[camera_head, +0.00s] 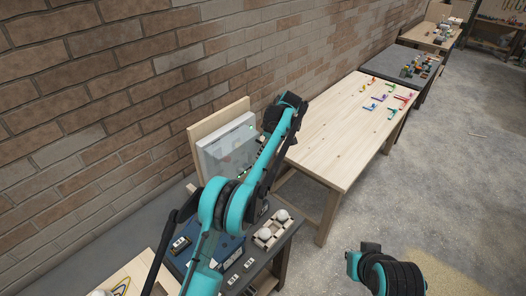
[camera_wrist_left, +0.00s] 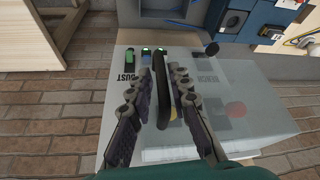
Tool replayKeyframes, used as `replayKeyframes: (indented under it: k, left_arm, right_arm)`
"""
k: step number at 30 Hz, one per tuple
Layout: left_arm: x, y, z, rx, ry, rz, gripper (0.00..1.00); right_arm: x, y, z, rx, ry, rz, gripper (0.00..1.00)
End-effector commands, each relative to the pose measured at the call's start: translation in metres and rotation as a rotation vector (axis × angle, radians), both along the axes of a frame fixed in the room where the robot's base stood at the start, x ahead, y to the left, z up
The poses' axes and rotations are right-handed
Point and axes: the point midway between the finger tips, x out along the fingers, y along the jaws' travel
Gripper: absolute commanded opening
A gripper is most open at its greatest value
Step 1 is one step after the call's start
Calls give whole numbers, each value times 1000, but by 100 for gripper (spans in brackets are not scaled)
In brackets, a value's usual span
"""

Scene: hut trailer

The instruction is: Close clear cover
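The clear cover (camera_head: 222,150) is a pale see-through box on an upright panel with a wooden backboard. In the left wrist view the cover (camera_wrist_left: 255,120) spreads to the right, with lettering and a reddish round part (camera_wrist_left: 236,110) blurred behind it. My left gripper (camera_wrist_left: 164,72) is open, its two fingers apart over the panel face. A long black part with a yellow edge (camera_wrist_left: 166,125) lies between the fingers; I cannot tell whether they touch it. In the head view my left arm hides the panel's right side and most of the gripper.
A dark workbench (camera_head: 286,232) below the panel holds a tray with white balls (camera_head: 270,231) and small boxes. A wooden table (camera_head: 345,130) with colourful pieces stands to the right. The brick wall (camera_head: 130,90) is close behind. Open floor (camera_head: 455,180) lies right.

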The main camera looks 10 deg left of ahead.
Motion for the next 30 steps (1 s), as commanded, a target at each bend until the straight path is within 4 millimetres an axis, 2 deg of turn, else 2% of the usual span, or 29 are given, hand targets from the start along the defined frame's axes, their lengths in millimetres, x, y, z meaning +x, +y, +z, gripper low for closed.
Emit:
replayKeyframes:
  k: [8, 17, 21, 30]
  left_arm:
    - [-1, -3, 3, -2, 2, -1, 19]
    - [-5, -20, 48, -1, 2, -1, 19]
    - [-5, -25, 61, -2, 2, -1, 19]
    - [-7, -27, 68, -1, 2, 1, 19]
  right_arm:
    - [0, 0, 0, 0, 0, 0, 0]
    - [0, 0, 0, 0, 0, 0, 0]
    - [0, 0, 0, 0, 0, 0, 0]
    - [0, 0, 0, 0, 0, 0, 0]
